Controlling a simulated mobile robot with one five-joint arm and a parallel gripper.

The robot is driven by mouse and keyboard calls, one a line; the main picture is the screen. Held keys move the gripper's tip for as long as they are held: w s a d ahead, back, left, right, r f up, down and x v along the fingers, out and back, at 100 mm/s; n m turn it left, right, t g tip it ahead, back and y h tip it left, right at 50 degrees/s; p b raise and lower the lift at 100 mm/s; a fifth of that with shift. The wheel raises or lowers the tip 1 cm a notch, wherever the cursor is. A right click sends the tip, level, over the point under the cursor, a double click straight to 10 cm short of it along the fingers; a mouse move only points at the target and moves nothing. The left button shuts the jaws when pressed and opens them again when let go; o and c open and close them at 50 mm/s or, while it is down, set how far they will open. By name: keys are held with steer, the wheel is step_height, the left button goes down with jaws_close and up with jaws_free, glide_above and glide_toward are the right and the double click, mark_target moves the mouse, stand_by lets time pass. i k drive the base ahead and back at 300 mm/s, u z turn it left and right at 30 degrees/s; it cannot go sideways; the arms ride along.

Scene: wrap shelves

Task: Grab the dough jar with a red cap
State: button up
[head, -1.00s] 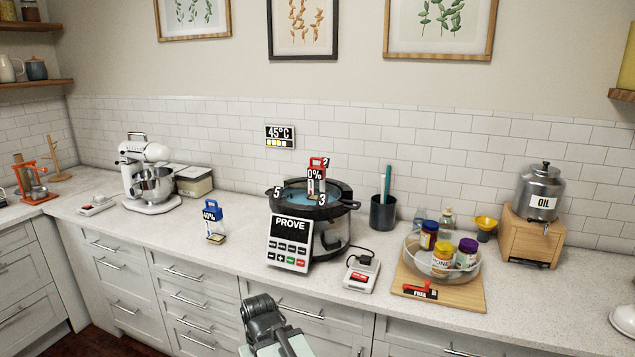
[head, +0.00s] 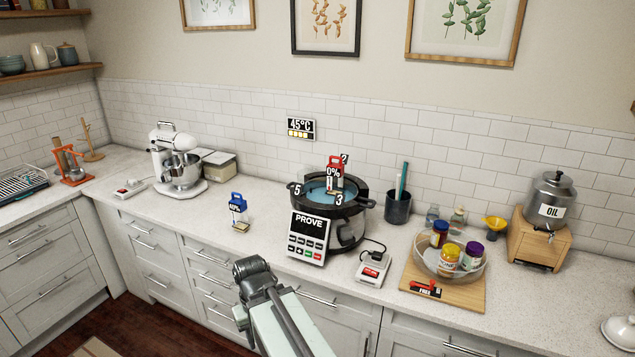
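The dough jar with a red cap (head: 335,165) stands in the round dark pot (head: 347,228), which has bluish water in it. Its cap and a "0%" label rise above the pot's rim; its lower part is hidden. My arm reaches in from the bottom edge, in front of the drawers and below the counter edge. Its dark joint and pale link show, but I cannot make out any gripper fingers.
A "PROVE" keypad (head: 308,238) stands at the pot's front. A mixer (head: 176,165) is at the left. A dark cup (head: 398,208), a small corded device (head: 373,268) and a wooden board (head: 465,297) with a bowl of jars are at the right.

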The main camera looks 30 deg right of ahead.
mark_target(335, 172)
steer(key=u, duration=3)
steer(key=k, duration=0.95)
steer(key=z, duration=1.95)
steer(key=i, duration=1)
